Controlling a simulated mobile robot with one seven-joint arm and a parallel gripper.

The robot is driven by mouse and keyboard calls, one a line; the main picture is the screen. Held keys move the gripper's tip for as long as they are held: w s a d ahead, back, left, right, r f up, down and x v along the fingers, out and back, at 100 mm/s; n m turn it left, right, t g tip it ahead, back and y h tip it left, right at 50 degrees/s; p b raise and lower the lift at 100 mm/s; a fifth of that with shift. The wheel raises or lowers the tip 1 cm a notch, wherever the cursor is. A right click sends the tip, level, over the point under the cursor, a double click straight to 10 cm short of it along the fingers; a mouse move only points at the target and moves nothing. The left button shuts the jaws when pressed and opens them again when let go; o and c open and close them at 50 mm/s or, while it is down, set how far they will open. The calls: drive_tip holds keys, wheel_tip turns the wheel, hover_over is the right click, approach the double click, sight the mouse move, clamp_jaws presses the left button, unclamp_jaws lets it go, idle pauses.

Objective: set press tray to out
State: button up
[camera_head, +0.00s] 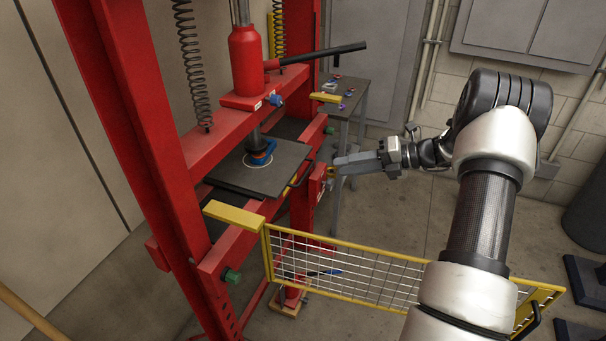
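The press tray appears to be the dark flat plate (235,178) in the red shop press, under the ram. It lies level between the press's red beams. A dark bar-like handle (301,175) shows at its right front edge.
A yellow-framed mesh guard (345,270) stands swung out in front of the press, below my arm. Yellow brackets (234,215) sit on the red frame. A small side table (345,88) stands behind. A red bottle jack (246,62) is above the tray.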

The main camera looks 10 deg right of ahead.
sight(307, 171)
drive_tip(key=w+d+f+m+t, duration=0.2)
drive_tip(key=d+f+m, duration=0.3)
drive_tip(key=f, duration=0.1)
drive_tip(key=shift+y, duration=0.4)
drive_tip(key=b+x, duration=0.1)
drive_tip(key=x, duration=1.6)
drive_tip(key=shift+w+a, duration=0.15)
drive_tip(key=shift+w, duration=0.15)
drive_tip(key=c, duration=0.6)
drive_tip(key=shift+t, duration=0.3)
clamp_jaws()
